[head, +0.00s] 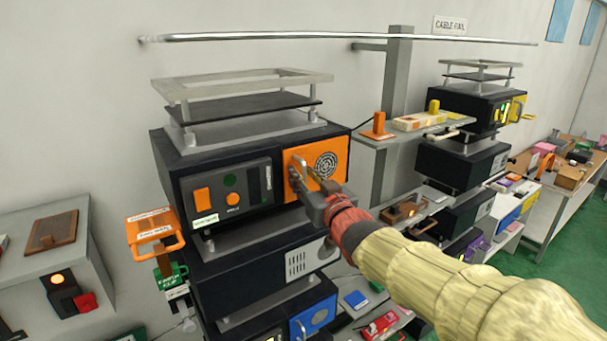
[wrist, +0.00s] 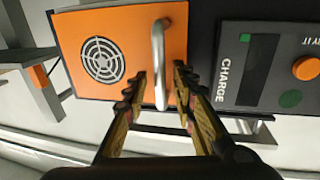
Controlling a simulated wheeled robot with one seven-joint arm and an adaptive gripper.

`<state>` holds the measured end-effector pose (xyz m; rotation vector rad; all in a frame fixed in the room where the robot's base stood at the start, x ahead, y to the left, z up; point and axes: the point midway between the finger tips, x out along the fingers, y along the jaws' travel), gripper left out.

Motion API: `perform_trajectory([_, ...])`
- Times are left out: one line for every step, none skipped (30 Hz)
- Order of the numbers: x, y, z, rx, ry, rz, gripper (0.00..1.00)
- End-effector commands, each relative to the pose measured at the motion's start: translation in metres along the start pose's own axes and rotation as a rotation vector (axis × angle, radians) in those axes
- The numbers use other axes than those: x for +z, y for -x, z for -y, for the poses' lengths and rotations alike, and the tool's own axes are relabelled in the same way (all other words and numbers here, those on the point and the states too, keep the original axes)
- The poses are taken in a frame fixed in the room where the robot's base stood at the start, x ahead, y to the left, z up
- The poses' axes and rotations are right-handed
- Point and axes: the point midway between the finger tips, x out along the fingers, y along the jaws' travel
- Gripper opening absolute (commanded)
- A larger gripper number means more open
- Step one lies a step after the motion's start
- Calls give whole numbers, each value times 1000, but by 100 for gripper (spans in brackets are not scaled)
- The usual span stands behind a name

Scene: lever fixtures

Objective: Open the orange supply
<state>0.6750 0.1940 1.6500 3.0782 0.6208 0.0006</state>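The orange supply's front panel (head: 338,148) is at the right of the upper dark unit (head: 210,170), with a round fan grille. In the wrist view the orange panel (wrist: 72,30) looks flush with the unit around it. It carries a silver bar handle (wrist: 159,62). My gripper (head: 305,175) is in front of the panel. In the wrist view the two fingers (wrist: 161,78) are apart, one on each side of the handle, with gaps visible. In the head view the handle is mostly hidden by my gripper.
Left of the orange panel is a dark panel labelled CHARGE (wrist: 250,65) with buttons. Another dark unit with a blue front (head: 313,318) stands below. An orange holder (head: 155,228) sits at the left. A second stack (head: 462,160) stands at the right.

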Motion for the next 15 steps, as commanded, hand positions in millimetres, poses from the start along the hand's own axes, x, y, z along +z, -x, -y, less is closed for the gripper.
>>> perform_trajectory([0,-2,0,0,0,0,27])
perform_trajectory([0,-3,0,0,0,0,27])
perform_trajectory([0,-3,0,0,0,0,27])
perform_trajectory([0,-3,0,0,0,0,27])
perform_trajectory([0,-3,0,0,1,0,27])
perform_trajectory([0,-3,0,0,1,0,27])
perform_trajectory([0,-3,0,0,1,0,27])
perform_trajectory([0,-3,0,0,1,0,27])
perform_trajectory([0,-3,0,0,1,0,27])
perform_trajectory([0,-3,0,0,1,0,25])
perform_trajectory([0,-3,0,0,1,0,24])
perform_trajectory([0,-3,0,0,1,0,21])
perform_trajectory([0,-3,0,0,1,0,20])
perform_trajectory([0,-3,0,0,1,1,18])
perform_trajectory([0,-3,0,0,1,1,16])
